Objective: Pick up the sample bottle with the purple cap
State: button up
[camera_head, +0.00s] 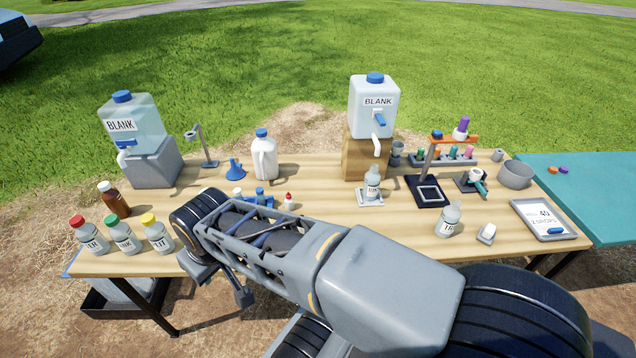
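Three labelled bottles at the front left have a red cap (77,220), a green cap (110,221) and a yellow cap (148,219). A clear labelled bottle (447,221) stands at the front right. My arm reaches across the table's front edge; my gripper (222,283) is mostly hidden below it, and its opening is unclear.
A teal table (590,195) adjoins at right, with small orange and purple pieces (563,170).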

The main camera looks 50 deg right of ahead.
aim_at(372, 177)
jog(key=u, duration=0.7)
jog(key=k, duration=1)
jog(key=z, duration=1.05)
jog(key=i, duration=0.5)
